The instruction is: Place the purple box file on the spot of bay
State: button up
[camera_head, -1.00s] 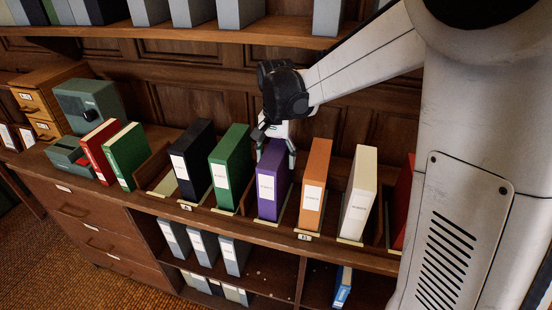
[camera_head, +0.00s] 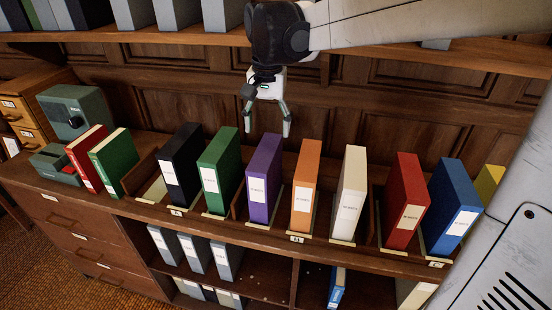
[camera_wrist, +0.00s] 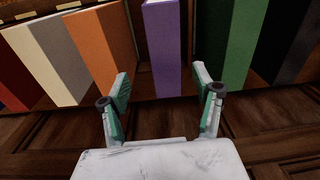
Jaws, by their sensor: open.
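The purple box file (camera_head: 262,180) stands upright on the counter, between a wooden divider beside the green file and the orange box file (camera_head: 306,190). It is the leftmost file in the bay over the middle label plate (camera_head: 297,238), with the orange and cream files. My gripper (camera_head: 267,132) is open and empty, above and behind the files. In the wrist view the purple file (camera_wrist: 163,50) shows beyond and between the spread fingertips (camera_wrist: 160,85), not gripped.
The left bay has an empty pale-marked spot (camera_head: 154,189), then black (camera_head: 179,165) and green (camera_head: 219,172) files. Cream (camera_head: 350,195), red (camera_head: 405,200), blue (camera_head: 452,207) and yellow files stand rightward. An upper shelf (camera_head: 150,35) with grey files is close to my arm.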

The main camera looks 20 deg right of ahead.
jog(key=s+f+n+t, duration=0.2)
jog(key=s+n+t, duration=0.1)
jog(key=s, duration=0.7)
jog(key=s+f+n+t, duration=0.3)
jog(key=s, duration=0.8)
jog(key=shift+t, duration=0.3)
